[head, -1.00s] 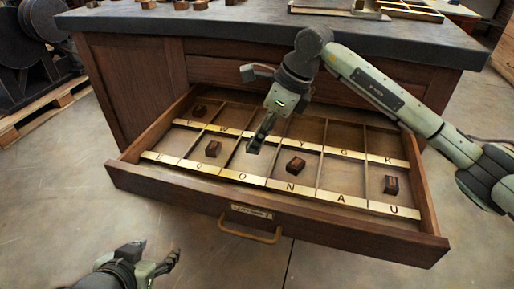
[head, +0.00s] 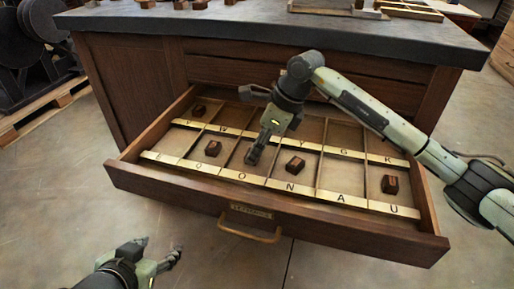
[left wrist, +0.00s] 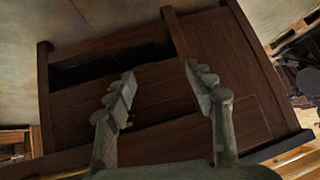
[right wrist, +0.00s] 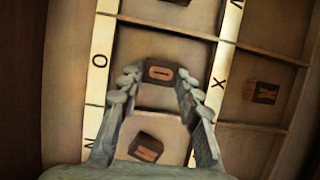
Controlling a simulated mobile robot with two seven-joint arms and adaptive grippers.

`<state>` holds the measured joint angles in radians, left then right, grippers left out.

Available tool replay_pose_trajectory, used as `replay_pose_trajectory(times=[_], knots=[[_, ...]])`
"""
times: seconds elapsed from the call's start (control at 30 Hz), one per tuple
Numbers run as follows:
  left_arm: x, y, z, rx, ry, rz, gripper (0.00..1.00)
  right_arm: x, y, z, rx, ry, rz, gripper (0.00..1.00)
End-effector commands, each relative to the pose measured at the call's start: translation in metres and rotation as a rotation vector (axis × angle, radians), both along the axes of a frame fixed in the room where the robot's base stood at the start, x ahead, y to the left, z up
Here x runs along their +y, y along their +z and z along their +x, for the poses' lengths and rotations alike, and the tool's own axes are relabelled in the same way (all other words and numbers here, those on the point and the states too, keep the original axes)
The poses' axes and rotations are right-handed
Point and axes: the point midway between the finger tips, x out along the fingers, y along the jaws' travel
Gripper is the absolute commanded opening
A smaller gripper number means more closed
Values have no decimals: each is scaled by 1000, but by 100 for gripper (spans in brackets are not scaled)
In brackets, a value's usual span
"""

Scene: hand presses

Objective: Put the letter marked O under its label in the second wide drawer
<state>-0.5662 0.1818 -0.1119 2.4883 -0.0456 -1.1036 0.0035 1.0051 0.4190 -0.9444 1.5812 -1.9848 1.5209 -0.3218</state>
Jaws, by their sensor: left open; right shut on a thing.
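My right gripper (head: 252,158) is shut on a small dark wooden letter block, seen between its fingertips in the right wrist view (right wrist: 160,73). The mark on its orange-brown face is too small to read surely. The gripper points down into the front-row compartment behind the brass label O (right wrist: 99,60), with X on the strip opposite. Whether the block touches the drawer floor I cannot tell. The open wide drawer (head: 180,182) has two rows of compartments with brass label strips.
Other blocks lie in neighbouring compartments: one behind N (head: 295,165), one behind Q (head: 213,148), one behind U (head: 390,184), one at the back left (head: 199,110). Thin dividers separate compartments. The cabinet top (head: 250,28) holds more blocks and trays. Floor at front is clear.

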Motion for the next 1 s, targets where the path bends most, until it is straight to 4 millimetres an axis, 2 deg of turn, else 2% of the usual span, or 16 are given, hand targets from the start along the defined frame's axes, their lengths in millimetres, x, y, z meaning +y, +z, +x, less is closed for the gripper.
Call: replay_pose_trajectory(times=[0.03, 0.07, 0.23, 0.57, 0.67, 1.0], knots=[[-1, 0, 0, -3, -3, -3, 54, 0, 0, 0, 0, 0, 0, 18], [-2, 1, 1, -7, -4, -4, 54, 0, 0, 0, 0, 0, 0, 35], [-3, 2, 1, -11, -5, -5, 54, 0, 0, 0, 0, 0, 0, 54], [-2, 2, 1, -4, -3, -3, 54, 0, 1, 0, 0, 0, 0, 54], [6, 0, -3, 25, 12, 10, 54, -1, 5, 0, -2, -1, 0, 54], [13, -7, -11, 70, 28, 24, 54, -28, 73, -9, -4, -2, 0, 54]])
